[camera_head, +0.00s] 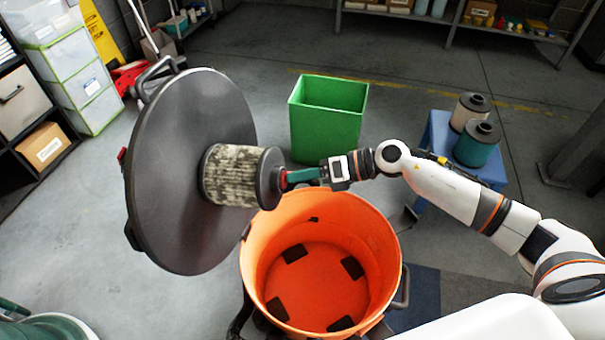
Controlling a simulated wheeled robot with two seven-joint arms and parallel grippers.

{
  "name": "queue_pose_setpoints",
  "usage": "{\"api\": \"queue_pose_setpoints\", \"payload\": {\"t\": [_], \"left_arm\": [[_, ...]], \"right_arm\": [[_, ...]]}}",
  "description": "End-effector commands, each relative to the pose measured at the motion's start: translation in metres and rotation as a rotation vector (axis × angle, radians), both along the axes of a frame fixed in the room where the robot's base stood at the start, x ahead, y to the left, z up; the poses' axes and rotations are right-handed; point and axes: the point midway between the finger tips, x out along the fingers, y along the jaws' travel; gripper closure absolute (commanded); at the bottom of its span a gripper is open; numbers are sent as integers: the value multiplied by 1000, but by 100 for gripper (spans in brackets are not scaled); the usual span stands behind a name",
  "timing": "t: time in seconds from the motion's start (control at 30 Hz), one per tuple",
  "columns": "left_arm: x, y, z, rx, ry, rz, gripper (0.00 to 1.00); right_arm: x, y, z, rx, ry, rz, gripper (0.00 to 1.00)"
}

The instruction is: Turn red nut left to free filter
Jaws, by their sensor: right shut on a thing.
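A dirty cylindrical filter (229,175) with a dark end cap (268,178) sticks out sideways from the round black lid (178,170), which stands tilted up beside the orange bucket (385,225). The red nut (283,180) sits at the centre of the filter's free end. My right gripper (291,178) reaches in from the right and is shut on the red nut; its fingers hide part of the nut. My left gripper is not in view.
The open orange bucket lies below the filter, with dark pads on its floor. A green bin (326,130) stands behind. A blue stool (440,130) at right carries two filters (477,145). Shelves and drawers (68,65) line the left; grey floor lies between.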

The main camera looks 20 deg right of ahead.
Motion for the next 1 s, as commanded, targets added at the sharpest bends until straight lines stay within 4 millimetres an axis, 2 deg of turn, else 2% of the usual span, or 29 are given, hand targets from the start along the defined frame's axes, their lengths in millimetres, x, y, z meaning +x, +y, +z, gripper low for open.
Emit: {"api": "queue_pose_setpoints", "payload": {"t": [0.37,0.4,0.53,0.83,1.0], "left_arm": [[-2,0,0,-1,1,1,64],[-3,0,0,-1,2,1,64],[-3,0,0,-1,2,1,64],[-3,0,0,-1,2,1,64],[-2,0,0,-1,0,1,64]], "right_arm": [[-1,0,-1,-6,-3,2,100],[-1,0,-1,-6,-3,2,77],[-1,0,-1,-5,-3,2,57],[-1,-1,0,-4,-4,1,57],[-8,-18,5,-6,-1,-1,57]]}}
